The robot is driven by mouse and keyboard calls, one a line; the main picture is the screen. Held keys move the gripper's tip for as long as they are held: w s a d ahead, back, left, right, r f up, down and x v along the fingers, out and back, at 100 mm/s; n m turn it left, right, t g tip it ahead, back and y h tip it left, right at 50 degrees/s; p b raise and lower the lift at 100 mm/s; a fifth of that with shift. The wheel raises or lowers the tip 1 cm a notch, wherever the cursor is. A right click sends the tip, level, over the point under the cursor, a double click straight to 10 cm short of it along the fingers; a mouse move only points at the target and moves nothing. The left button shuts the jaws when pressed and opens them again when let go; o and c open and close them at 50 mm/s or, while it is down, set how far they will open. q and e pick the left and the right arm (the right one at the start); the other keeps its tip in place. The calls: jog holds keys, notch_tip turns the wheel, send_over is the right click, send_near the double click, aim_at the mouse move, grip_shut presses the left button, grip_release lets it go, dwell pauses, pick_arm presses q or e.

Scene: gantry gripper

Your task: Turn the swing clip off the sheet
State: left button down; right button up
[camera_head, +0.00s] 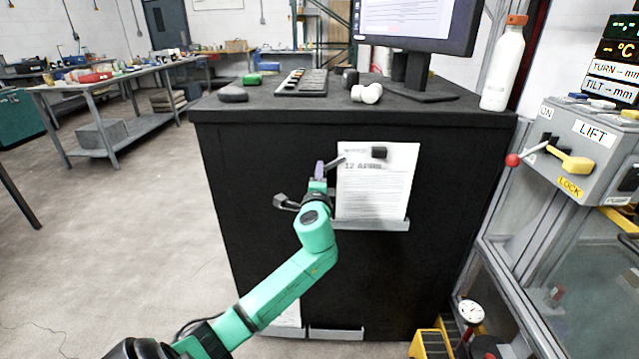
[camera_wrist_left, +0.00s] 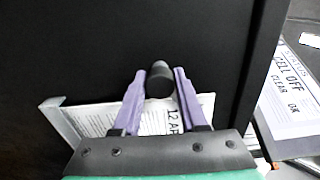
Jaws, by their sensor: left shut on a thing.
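The white sheet (camera_head: 376,195), marked "12 APRIL", stands upright against the front of the black cabinet, its lower edge at a grey ledge (camera_head: 370,225). A thin grey bar of the swing clip (camera_head: 338,160) reaches from my left gripper to the sheet's upper left part. A small black block (camera_head: 379,152) sits over the sheet's top; whether it joins the bar I cannot tell. My left gripper (camera_head: 320,168) is at the sheet's upper left. In the left wrist view its purple fingers are shut on a dark round knob (camera_wrist_left: 160,80). My right gripper is not in view.
A grey lift control box (camera_head: 590,150) with a red-knobbed lever stands at the right. Yellow objects (camera_head: 430,343) lie low right. Open floor lies left.

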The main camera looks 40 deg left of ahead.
pick_arm(q)
jog(key=n+b, duration=0.1)
jog(key=n, duration=0.1)
jog(key=n+b, duration=0.1)
jog(key=n, duration=0.1)
jog(key=n+b, duration=0.1)
jog(key=n, duration=0.1)
jog(key=shift+f+b, duration=0.25)
jog(key=shift+b, duration=0.15)
jog(key=n+b, duration=0.2)
jog(key=n, duration=0.3)
jog(key=shift+r, duration=0.1)
jog(key=shift+n, duration=0.4)
jog(key=shift+c, duration=2.2)
grip_release()
jog(key=shift+d, duration=0.15)
jog(key=b+v, duration=0.1)
jog(key=v, duration=1.3)
jog(key=shift+s, duration=0.15)
